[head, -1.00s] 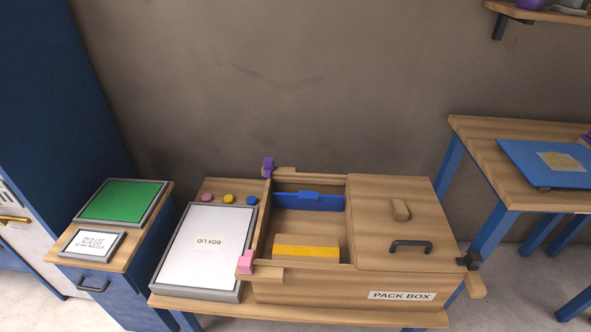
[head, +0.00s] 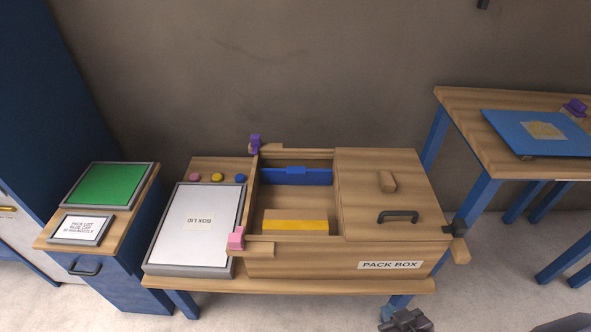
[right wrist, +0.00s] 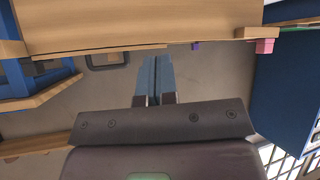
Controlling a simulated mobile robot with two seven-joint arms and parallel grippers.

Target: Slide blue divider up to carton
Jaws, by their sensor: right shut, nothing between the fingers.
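The blue divider (head: 296,176) stands upright across the far part of the open compartment of the wooden pack box (head: 290,262), with a small tab on its top edge. A gap of bare floor separates the two. My right gripper (head: 405,322) is at the bottom edge of the head view, in front of the table and clear of the box. In the right wrist view its fingers (right wrist: 154,78) are together and empty. My left gripper is not in view.
A wooden cover with a handle (head: 398,216) closes the box's right part. A pink block (head: 236,239) and a purple block (head: 256,143) sit at its left corners. The table's front edge lies between my right gripper and the box.

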